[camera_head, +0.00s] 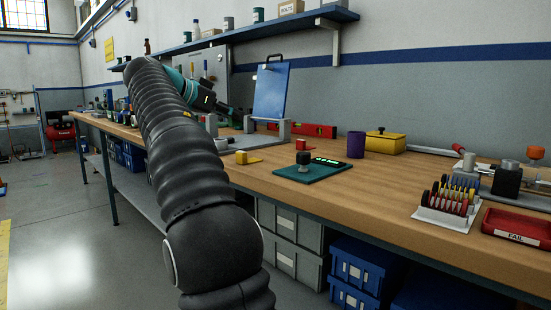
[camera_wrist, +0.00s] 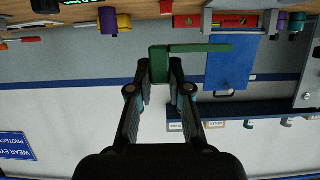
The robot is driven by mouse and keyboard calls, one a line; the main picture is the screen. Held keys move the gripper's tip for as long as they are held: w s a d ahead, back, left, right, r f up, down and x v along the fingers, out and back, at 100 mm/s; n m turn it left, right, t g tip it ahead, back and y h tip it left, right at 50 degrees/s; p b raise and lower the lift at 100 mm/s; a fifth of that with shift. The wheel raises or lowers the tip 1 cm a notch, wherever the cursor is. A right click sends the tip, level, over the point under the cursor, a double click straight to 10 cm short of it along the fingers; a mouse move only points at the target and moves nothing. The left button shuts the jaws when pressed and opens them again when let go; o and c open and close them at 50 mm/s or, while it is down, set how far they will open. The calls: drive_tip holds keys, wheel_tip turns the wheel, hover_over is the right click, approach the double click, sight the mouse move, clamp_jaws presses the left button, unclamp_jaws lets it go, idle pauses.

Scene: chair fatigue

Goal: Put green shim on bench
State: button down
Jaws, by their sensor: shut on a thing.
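My gripper (camera_wrist: 160,72) is shut on the green shim (camera_wrist: 160,62) in the wrist view, which looks upside down. The shim has a block-like tab between the fingertips and a thin flat strip reaching to the right. The bench top also shows along the upper edge of the wrist view (camera_wrist: 140,9), apart from the shim.
A blue board (camera_head: 270,92) stands upright near my gripper, with a red level (camera_head: 308,130) beside it. A teal pad (camera_head: 312,172), purple cup (camera_head: 356,145), yellow box (camera_head: 385,142), disc rack (camera_head: 447,203) and red FAIL tray (camera_head: 518,229) occupy the bench. A shelf (camera_head: 260,29) hangs above.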

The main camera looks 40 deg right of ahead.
drive_tip(key=b, duration=0.2)
hover_over(266, 161)
wheel_tip(266, 161, down, 6)
drive_tip(key=shift+a+f, duration=0.1)
drive_tip(key=shift+f, duration=0.1)
drive_tip(key=shift+f+b, duration=0.5)
drive_tip(key=shift+f, duration=1.55)
drive_tip(key=c, duration=1.1)
unclamp_jaws()
drive_tip(key=v, duration=1.2)
drive_tip(key=shift+s+r+p, duration=0.1)
drive_tip(key=shift+p, duration=0.2)
